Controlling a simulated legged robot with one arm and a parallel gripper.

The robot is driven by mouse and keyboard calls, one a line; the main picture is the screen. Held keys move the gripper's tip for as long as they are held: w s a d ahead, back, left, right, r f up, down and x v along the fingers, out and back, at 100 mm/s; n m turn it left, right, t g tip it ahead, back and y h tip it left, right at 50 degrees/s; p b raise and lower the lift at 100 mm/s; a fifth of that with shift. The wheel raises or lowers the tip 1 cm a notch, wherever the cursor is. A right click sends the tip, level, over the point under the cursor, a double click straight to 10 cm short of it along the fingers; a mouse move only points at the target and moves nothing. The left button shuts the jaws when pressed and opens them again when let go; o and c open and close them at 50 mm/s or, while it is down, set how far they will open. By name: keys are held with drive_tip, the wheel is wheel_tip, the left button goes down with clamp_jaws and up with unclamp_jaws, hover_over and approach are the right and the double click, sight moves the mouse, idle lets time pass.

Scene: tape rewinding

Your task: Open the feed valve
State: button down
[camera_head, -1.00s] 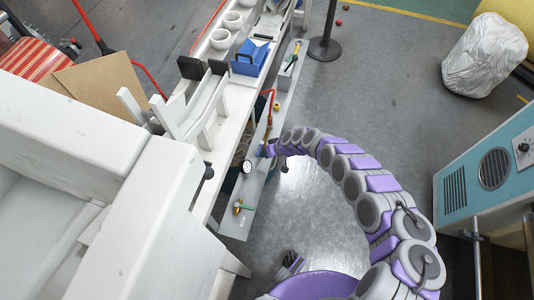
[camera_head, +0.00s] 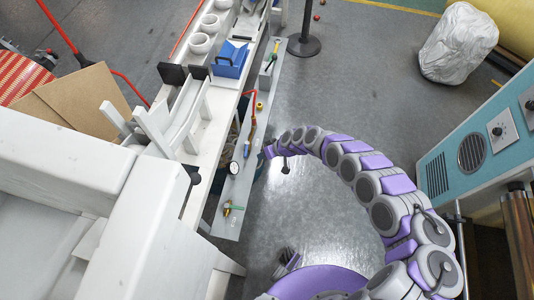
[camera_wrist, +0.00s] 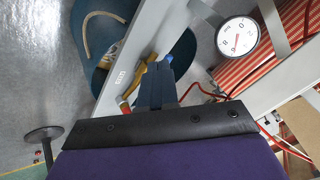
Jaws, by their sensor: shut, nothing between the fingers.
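A narrow grey panel (camera_head: 226,221) along the bench's right side carries several valves. A brass valve with a red lever (camera_head: 251,123) is mid-panel, beyond the white gauge (camera_head: 233,168). Another valve with a yellow-green handle (camera_head: 272,58) is at the far end. I cannot tell which one is the feed valve. My gripper (camera_head: 266,153) is beside the panel near the gauge. In the wrist view its dark fingers (camera_wrist: 158,82) are shut and empty, partly covering a yellow-and-red valve (camera_wrist: 147,66). Contact is unclear.
The white bench (camera_head: 202,170) runs along the panel's left, holding a blue box (camera_head: 231,60) and white cups (camera_head: 199,44). A teal cabinet (camera_head: 455,155) stands right. A black post base (camera_head: 303,46) is at the back. The grey floor between is largely open.

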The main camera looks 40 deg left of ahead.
drive_tip(key=w+d+r+m+t+h, duration=0.15)
drive_tip(key=w+d, duration=0.25)
drive_tip(key=d, duration=0.5)
drive_tip(key=w+d+r+h+p, duration=0.15)
drive_tip(key=w+d, duration=0.25)
drive_tip(key=d, duration=0.4)
drive_tip(key=w+d+r+m+h+b, duration=0.1)
drive_tip(key=w+d+h, duration=0.25)
drive_tip(key=d, duration=0.55)
drive_tip(key=w+d+r+m+h, duration=0.1)
drive_tip(key=w+d+r+m, duration=0.1)
drive_tip(key=d+r, duration=0.7)
drive_tip(key=w+d+r+m+h, duration=0.25)
drive_tip(key=d+r, duration=0.55)
drive_tip(key=d, duration=0.4)
drive_tip(key=s+d+r+m, duration=0.35)
drive_tip(key=s+r, duration=0.35)
drive_tip(key=r, duration=0.3)
drive_tip(key=s+d+r+m, duration=0.2)
drive_tip(key=s+d+r, duration=0.35)
drive_tip(key=r, duration=0.55)
drive_tip(key=s+a+r+y, duration=0.1)
drive_tip(key=s+a+r, duration=0.2)
drive_tip(key=s, duration=1)
drive_tip(key=s+a+r+m+y, duration=0.1)
drive_tip(key=s+a+r+y, duration=0.1)
drive_tip(key=s, duration=1.1)
drive_tip(key=shift+s+a+r, duration=0.15)
drive_tip(key=shift+a+r, duration=0.25)
drive_tip(key=shift+r, duration=0.25)
